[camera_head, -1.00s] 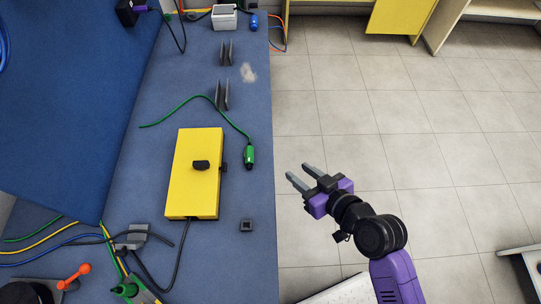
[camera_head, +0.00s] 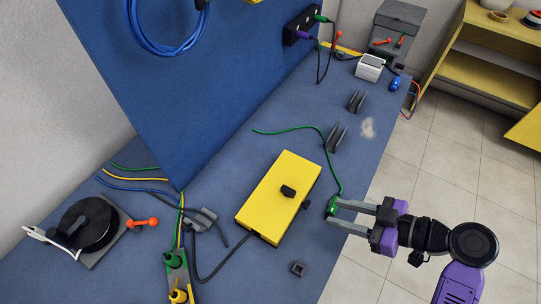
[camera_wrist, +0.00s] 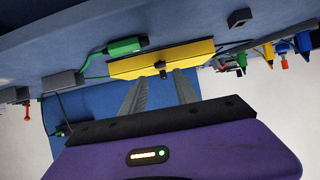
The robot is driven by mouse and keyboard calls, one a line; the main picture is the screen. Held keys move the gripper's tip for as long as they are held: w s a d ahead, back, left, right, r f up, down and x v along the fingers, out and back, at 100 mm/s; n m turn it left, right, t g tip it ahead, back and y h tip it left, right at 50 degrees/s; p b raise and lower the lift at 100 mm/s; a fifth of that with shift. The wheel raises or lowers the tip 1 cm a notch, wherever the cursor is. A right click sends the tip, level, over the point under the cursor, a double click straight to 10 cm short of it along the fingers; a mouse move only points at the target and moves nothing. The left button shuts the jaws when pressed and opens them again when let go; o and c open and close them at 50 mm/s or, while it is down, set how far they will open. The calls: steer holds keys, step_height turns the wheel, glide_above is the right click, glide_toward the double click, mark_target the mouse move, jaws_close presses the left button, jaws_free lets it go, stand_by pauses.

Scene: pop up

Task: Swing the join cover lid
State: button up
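A yellow box (camera_head: 280,190) with a black knob (camera_head: 288,191) on top lies on the blue bench. A black latch-like part sits on its right side. It also shows in the wrist view (camera_wrist: 135,67), ahead of my fingers. A small grey piece (camera_head: 203,219) lies over the cables left of the box. I cannot tell for sure which of these is the join cover. My gripper (camera_head: 333,211) is open and empty at the bench's right edge, right of the box and apart from it. Its fingertips overlap the green plug (camera_head: 332,206) in the head view; contact cannot be told.
A blue panel (camera_head: 215,95) rises behind the bench. A black round device (camera_head: 87,224) with an orange lever stands at the left. Upright grey holders (camera_head: 338,138) stand beyond the box. A small dark block (camera_head: 298,268) lies near the front. Floor is clear to the right.

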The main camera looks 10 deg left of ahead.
mark_target(284, 195)
steer(key=b+x, duration=0.3)
steer(key=x, duration=0.4)
steer(key=shift+a+f, duration=0.25)
steer(key=shift+f, duration=0.05)
steer(key=shift+w+a+r, duration=0.1)
steer(key=shift+w, duration=0.05)
jaws_close()
steer(key=shift+r, duration=0.1)
